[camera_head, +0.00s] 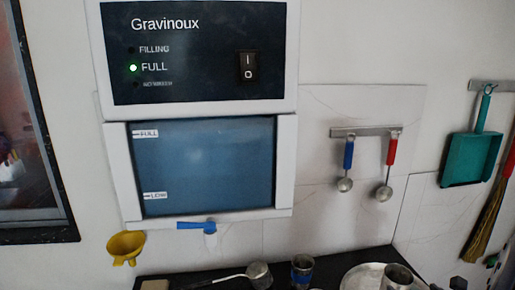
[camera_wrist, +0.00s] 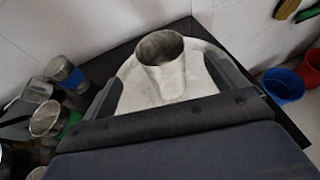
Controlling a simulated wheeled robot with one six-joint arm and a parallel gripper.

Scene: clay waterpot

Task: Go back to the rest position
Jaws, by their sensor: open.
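My gripper (camera_wrist: 163,68) shows in the wrist view with its two dark fingers spread wide apart. It is open and holds nothing. A steel tumbler (camera_wrist: 162,62) stands upright on a round steel plate (camera_wrist: 196,88) and appears between the fingers in the picture. I cannot tell how far the fingertips are from it. In the head view the tumbler (camera_head: 397,277) and the plate (camera_head: 352,281) show at the bottom edge, partly cut off. My gripper is not in the head view.
A water purifier (camera_head: 208,165) with a blue tap (camera_head: 197,226) hangs on the wall, its FULL light green. A yellow funnel (camera_head: 126,246), ladles (camera_head: 346,165) and a teal dustpan (camera_head: 472,157) hang there too. Several metal cups (camera_wrist: 48,118) crowd the left; red and blue buckets (camera_wrist: 283,86) stand right.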

